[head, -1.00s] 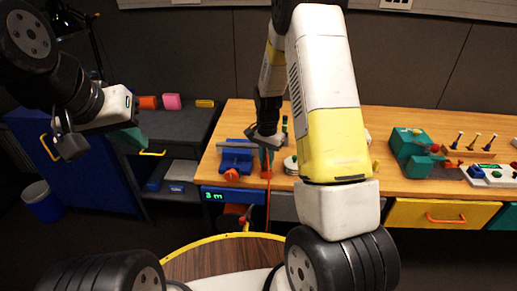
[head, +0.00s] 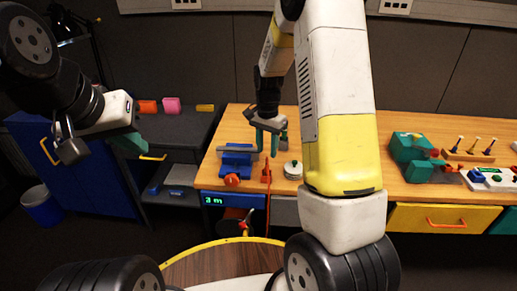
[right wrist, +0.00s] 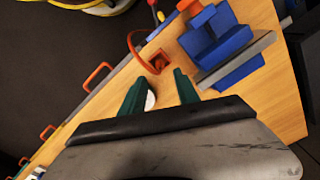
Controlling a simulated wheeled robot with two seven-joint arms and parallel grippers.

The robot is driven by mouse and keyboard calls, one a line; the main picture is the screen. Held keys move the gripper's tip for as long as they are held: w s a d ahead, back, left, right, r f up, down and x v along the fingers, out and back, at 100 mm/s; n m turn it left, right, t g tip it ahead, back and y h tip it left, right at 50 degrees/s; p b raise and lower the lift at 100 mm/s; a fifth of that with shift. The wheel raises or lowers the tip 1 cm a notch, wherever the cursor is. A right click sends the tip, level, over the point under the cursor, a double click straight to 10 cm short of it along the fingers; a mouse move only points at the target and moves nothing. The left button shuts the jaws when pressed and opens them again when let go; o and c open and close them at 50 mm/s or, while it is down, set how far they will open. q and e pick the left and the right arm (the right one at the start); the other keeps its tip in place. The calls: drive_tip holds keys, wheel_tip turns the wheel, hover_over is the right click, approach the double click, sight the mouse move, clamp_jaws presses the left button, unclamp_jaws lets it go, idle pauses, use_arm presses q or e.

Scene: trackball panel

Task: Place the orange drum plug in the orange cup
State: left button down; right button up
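A small orange piece (head: 267,174) stands near the front edge of the wooden table, with a thin orange cord running from it down over the edge. In the right wrist view, the orange piece (right wrist: 157,62) shows beyond my fingers, with the cord curving from it. I cannot tell whether it is the cup, the plug, or both together. My right gripper (head: 268,143) is above and behind it, pointing down, with its green fingers apart and nothing between them. My left gripper (head: 100,145) hangs at the far left, away from the table; its opening is unclear.
A blue vice (head: 237,158) with an orange knob stands left of the orange piece. A round whitish object (head: 292,170) is to its right. A teal machine (head: 412,160) stands further right. My right forearm hides part of the table.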

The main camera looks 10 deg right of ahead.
wheel_tip(320, 180, up, 4)
drive_tip(key=shift+f, duration=0.15)
drive_tip(key=s+a+r+n+t+y, duration=0.1)
drive_tip(key=s+r+n+t, duration=0.2)
drive_tip(key=s+r, duration=0.6)
drive_tip(key=s+a+r+n+t+y, duration=0.1)
drive_tip(key=s+r+n+t, duration=0.2)
drive_tip(key=s, duration=1.2)
wheel_tip(320, 180, up, 7)
drive_tip(key=n, duration=0.3)
drive_tip(key=shift+s+f, duration=0.15)
drive_tip(key=shift+f, duration=0.05)
drive_tip(key=shift+a, duration=0.1)
